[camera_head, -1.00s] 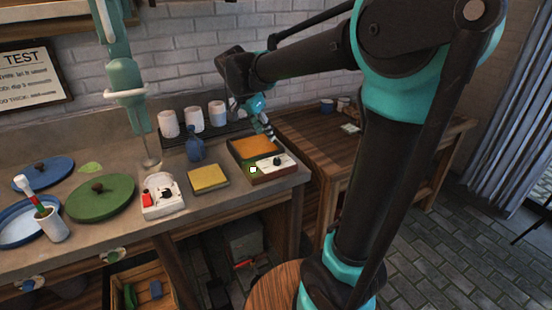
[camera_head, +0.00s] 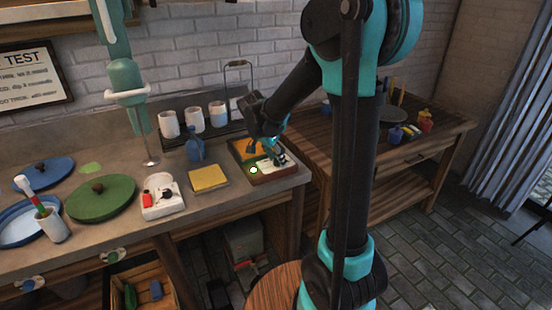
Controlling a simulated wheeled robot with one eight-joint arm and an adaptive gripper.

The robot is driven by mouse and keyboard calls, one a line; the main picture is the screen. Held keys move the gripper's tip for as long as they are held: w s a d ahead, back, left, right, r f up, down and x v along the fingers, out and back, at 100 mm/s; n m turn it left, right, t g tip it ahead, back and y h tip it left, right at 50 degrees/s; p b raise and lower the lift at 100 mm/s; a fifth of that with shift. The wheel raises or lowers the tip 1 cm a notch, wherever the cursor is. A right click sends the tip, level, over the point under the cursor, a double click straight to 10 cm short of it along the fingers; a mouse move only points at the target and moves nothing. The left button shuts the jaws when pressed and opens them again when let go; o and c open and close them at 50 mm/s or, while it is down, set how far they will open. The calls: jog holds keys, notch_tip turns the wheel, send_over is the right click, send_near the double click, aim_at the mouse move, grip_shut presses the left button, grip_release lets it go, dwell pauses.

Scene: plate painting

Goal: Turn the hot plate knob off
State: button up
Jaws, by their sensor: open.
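The hot plate (camera_head: 245,147) is a low dark box with an orange top, at the right end of the counter. A pale control panel (camera_head: 265,168) runs along its front. A small pale spot with a green edge (camera_head: 253,170) shows at the panel's left end.
A yellow square pad (camera_head: 208,178) and a white device with a red part (camera_head: 162,197) lie to the left. A blue bottle (camera_head: 195,149) and white cups (camera_head: 218,114) stand behind. A wooden table (camera_head: 420,140) with small colourful items is at the right.

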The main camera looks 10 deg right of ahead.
grip_shut()
